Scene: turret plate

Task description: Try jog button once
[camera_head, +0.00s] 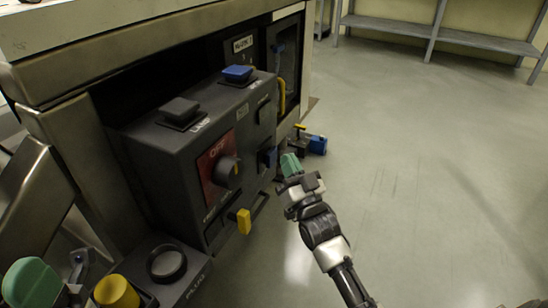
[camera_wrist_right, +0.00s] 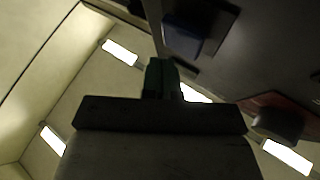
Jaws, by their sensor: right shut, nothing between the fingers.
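A dark control box (camera_head: 165,165) stands at the left in the head view. A blue button (camera_head: 268,158) sits on its front face, low and to the right; a blue part in a dark frame (camera_wrist_right: 190,38) shows in the wrist view. No readable label marks one control as the jog button. My right gripper (camera_head: 291,163) has green fingertips, shut and empty, just right of the blue button. Contact cannot be told. Its fingers (camera_wrist_right: 162,78) also show in the wrist view.
The box also carries a black button (camera_head: 180,111) and blue button (camera_head: 238,73) on top, a dial on a red plate (camera_head: 213,172) and a yellow lever (camera_head: 243,221). A yellow knob (camera_head: 115,293) and green part (camera_head: 30,283) stand lower left. Floor at right is clear.

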